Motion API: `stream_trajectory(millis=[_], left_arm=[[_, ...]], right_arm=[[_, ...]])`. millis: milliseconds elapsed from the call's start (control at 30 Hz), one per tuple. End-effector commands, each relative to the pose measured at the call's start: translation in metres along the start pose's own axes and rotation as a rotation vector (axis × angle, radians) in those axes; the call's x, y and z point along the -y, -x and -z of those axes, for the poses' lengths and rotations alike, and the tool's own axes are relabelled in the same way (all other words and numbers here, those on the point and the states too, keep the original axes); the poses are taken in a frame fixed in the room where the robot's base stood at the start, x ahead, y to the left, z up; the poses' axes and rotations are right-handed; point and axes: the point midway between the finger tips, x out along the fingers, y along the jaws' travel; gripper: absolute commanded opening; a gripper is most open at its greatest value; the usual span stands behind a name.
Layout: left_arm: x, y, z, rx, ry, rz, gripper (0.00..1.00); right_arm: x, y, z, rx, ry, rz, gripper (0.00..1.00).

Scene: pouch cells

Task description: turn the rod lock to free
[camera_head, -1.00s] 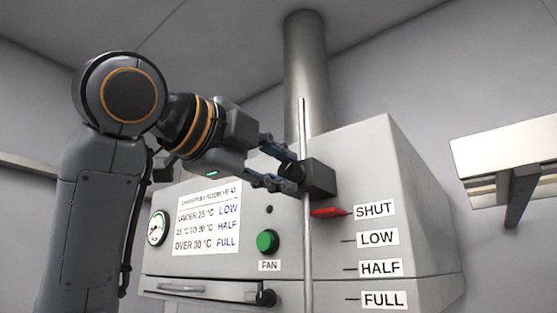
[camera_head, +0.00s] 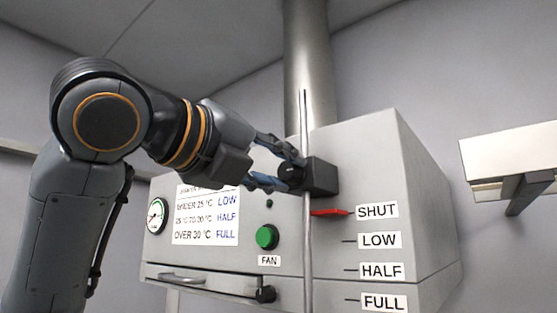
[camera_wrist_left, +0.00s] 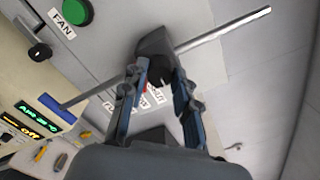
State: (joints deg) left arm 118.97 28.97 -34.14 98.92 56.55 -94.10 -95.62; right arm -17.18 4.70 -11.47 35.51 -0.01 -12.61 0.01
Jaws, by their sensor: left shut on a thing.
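The rod lock is a round black knob (camera_head: 291,174) on the side of a black block (camera_head: 321,177) that sits around an upright metal rod (camera_head: 305,245). My left gripper (camera_head: 284,172) is shut on the knob, one finger on each side. In the left wrist view the knob (camera_wrist_left: 159,72) lies between the fingertips, with a small white mark on its face. A red pointer (camera_head: 329,212) beside the rod is level with the SHUT label (camera_head: 377,210). My right gripper is not in view.
The grey cabinet (camera_head: 380,160) bears LOW, HALF and FULL labels below SHUT. A green FAN button (camera_head: 267,237), a gauge (camera_head: 157,215) and a drawer handle (camera_head: 200,281) are on its front. A duct (camera_head: 306,60) rises behind. A wall shelf (camera_head: 510,155) is at right.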

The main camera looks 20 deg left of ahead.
Motion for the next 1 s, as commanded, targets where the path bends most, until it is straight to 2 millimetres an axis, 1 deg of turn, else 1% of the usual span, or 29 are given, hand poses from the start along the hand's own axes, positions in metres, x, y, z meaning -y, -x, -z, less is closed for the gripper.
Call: stream_trajectory(millis=[200,567,600,700,1000], left_arm=[[-0.0009,-0.0009,0.001,-0.003,-0.029,-0.003,0.0],[-0.001,-0.0009,0.0014,-0.003,-0.032,-0.003,0.0],[-0.001,-0.0009,0.0014,-0.003,-0.032,-0.003,0.36],[-0.0008,-0.0008,0.0012,-0.003,-0.031,-0.002,0.52],[-0.0001,0.0008,0.0004,-0.001,-0.03,0.0,0.52]], right_arm=[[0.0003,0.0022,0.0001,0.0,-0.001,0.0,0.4],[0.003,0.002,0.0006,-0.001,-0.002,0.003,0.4],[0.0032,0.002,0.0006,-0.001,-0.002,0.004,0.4],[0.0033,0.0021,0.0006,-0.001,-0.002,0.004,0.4],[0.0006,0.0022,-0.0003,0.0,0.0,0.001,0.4]])
